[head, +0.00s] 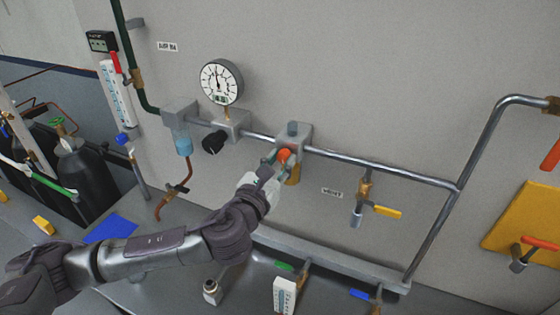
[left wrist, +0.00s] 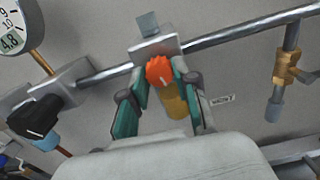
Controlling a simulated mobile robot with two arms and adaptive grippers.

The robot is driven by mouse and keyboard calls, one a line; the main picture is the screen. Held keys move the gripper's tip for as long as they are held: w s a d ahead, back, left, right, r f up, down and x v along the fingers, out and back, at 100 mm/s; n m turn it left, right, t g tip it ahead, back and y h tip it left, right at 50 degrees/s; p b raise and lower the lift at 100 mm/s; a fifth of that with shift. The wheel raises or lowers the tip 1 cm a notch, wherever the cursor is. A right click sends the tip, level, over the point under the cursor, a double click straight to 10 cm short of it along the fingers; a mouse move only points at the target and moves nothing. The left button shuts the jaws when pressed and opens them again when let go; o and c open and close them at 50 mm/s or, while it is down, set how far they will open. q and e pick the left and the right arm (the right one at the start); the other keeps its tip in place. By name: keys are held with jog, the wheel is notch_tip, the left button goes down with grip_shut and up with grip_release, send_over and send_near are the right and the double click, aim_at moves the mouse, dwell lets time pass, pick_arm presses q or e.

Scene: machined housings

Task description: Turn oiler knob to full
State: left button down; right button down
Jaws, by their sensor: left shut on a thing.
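The oiler knob (head: 285,155) is a small orange-red ribbed knob on the front of a grey block, the oiler (head: 303,133), with an amber bowl (head: 293,175) below. In the left wrist view the knob (left wrist: 159,71) sits between the two green fingers of my left gripper (left wrist: 160,82), with a pale mark low on its face. My left gripper (head: 280,160) is shut on the knob; its fingers hide the knob's sides. My right gripper is not in view.
A black knob (head: 213,143) and a round gauge (head: 221,82) are left of the oiler on the same pipe. A yellow-handled valve (head: 386,211) hangs to the right. Valves and a thermometer (head: 284,294) stand below.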

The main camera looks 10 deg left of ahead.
pick_arm(q)
jog(key=shift+f+m, duration=0.15)
jog(key=shift+m, duration=1.05)
jog(key=c, duration=0.9)
grip_release()
jog(key=shift+o, duration=0.2)
jog(key=s+a, duration=0.2)
jog(key=s, duration=0.9)
jog(key=shift+s+a, duration=0.2)
jog(key=shift+s, duration=0.2)
